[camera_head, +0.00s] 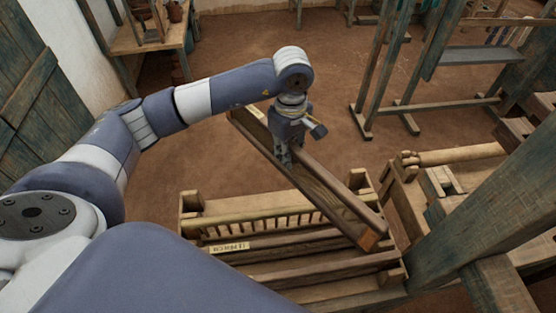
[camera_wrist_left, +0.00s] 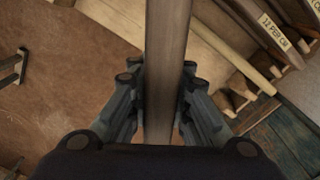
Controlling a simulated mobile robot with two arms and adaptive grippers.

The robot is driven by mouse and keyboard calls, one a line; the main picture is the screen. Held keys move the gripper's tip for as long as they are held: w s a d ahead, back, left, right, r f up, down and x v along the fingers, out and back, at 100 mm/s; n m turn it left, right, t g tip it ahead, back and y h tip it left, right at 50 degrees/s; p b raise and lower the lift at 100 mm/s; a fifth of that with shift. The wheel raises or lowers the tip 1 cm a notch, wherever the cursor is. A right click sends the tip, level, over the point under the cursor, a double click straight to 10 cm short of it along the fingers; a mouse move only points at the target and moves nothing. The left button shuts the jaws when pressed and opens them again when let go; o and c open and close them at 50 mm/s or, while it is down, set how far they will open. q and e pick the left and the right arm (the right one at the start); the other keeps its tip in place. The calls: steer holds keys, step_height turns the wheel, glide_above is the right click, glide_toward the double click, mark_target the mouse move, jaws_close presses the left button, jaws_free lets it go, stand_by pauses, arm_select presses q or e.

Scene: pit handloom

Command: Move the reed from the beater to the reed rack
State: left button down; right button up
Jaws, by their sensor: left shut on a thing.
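The reed (camera_head: 322,192) is a long dark wooden bar with a pale label near its far end. It is held diagonally above the reed rack (camera_head: 192,203), its near end over the rack's right side. My left gripper (camera_head: 284,158) is shut on the reed around its middle. In the left wrist view the reed (camera_wrist_left: 167,50) runs between the two fingers (camera_wrist_left: 160,108). The wooden rack has several slots and other bars in it, one labelled (camera_head: 229,247). I cannot make out the beater for certain. My right gripper is not in view.
Loom timbers (camera_head: 480,215) stand close on the right, with a pale roller (camera_head: 460,155) beside the rack. A wooden frame stand (camera_head: 385,110) is behind. A table (camera_head: 150,38) stands at the back left. The brown floor (camera_head: 235,48) between is clear.

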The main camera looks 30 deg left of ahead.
mark_target(278, 163)
arm_select(q)
steer(key=f+n, duration=0.1)
steer(key=n, duration=0.2)
steer(key=a+f+n, duration=0.1)
steer(key=f+n, duration=0.1)
steer(key=n, duration=0.1)
steer(key=a+f+n, duration=0.1)
steer(key=n, duration=0.2)
steer(key=shift+w+a+f, duration=0.15)
steer(key=shift+w+f, duration=0.1)
steer(key=shift+f, duration=0.05)
steer(key=n, duration=0.1)
steer(key=f+n, duration=0.1)
steer(key=shift+a+f+n, duration=0.15)
steer(key=shift+a+n, duration=0.25)
steer(key=shift+f+b, duration=1.6)
steer(key=shift+f, duration=1.15)
steer(key=shift+f+b, duration=3.95)
steer(key=shift+f, duration=0.55)
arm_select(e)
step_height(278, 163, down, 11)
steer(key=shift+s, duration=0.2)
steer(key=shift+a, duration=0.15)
arm_select(q)
steer(key=c, duration=1.4)
jaws_free()
steer(key=shift+s, duration=0.1)
steer(key=shift+r, duration=0.1)
